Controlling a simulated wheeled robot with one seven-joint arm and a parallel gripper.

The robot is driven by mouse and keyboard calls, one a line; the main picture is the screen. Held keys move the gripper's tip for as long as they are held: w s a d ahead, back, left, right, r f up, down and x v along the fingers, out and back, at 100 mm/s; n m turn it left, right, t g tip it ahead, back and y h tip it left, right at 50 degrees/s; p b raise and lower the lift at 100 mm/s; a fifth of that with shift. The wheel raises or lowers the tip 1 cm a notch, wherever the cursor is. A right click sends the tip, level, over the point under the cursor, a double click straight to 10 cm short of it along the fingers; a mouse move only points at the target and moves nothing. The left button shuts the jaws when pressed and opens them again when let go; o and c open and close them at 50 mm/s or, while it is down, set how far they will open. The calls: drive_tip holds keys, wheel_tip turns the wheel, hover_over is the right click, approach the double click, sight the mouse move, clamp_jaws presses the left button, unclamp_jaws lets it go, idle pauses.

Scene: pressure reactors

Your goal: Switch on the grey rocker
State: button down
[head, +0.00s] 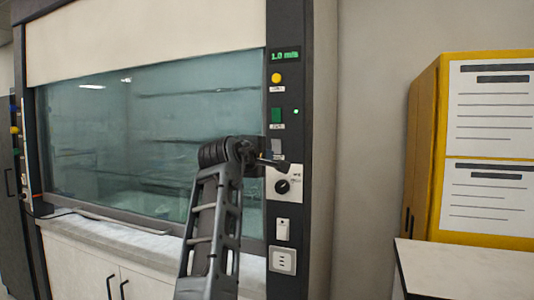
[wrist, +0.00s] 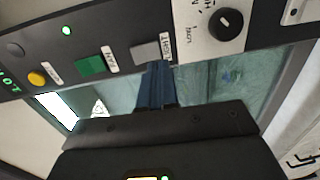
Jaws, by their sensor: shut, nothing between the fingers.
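The grey rocker (wrist: 146,51) is a small flat grey square on the dark control panel, beside a white label that seems to read "LIGHT". In the head view the grey rocker (head: 277,146) shows just above my gripper (head: 284,165). In the wrist view the fingers of my gripper (wrist: 158,68) are shut and empty, with their tips close below the rocker. I cannot tell whether they touch it. The small lamp (wrist: 122,13) beside the grey rocker looks dark.
A green rocker (head: 276,115) with a lit green lamp (head: 296,112) and a yellow button (head: 276,78) sit above on the panel. A black knob (head: 282,186) on a white plate sits below. The fume hood's glass (head: 110,130) is left; a yellow cabinet (head: 424,150) stands right.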

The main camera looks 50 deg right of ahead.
drive_tip(key=f+b+v, duration=0.2)
drive_tip(key=v, duration=0.6)
drive_tip(key=shift+a, duration=0.4)
